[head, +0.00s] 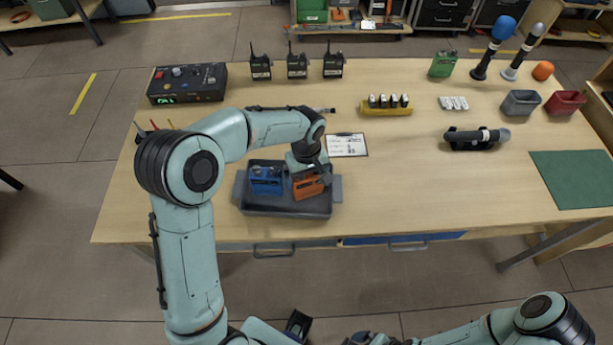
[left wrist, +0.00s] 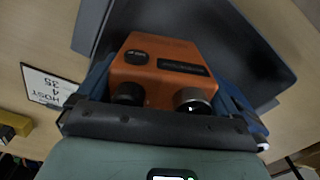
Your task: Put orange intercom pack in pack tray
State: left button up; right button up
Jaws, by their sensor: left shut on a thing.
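The orange intercom pack (head: 307,188) is held in my left gripper (head: 308,178), which is shut on it. The pack is over the right half of the dark grey pack tray (head: 285,208); I cannot tell whether it touches the tray floor. A blue pack (head: 266,181) stands in the left half of the tray. In the left wrist view the orange pack (left wrist: 160,72) shows its knobs and dark label between the fingers, with the tray (left wrist: 225,35) beyond. My right arm shows at the bottom right of the head view; its gripper is not clearly seen.
A black control box (head: 188,83), several black radios (head: 297,66) and a yellow battery holder (head: 386,107) stand farther back. The wooden table is clear right of the tray, up to a green mat (head: 574,179).

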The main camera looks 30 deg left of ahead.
pick_arm(q)
jog(key=shift+f, duration=0.1)
jog(key=o, duration=0.9)
jog(key=shift+f, duration=0.1)
jog(key=shift+c, duration=0.2)
jog(key=shift+r, duration=0.45)
notch_tip(320, 180, up, 12)
jog(key=shift+f+p, duration=0.2)
jog(key=shift+p, duration=0.45)
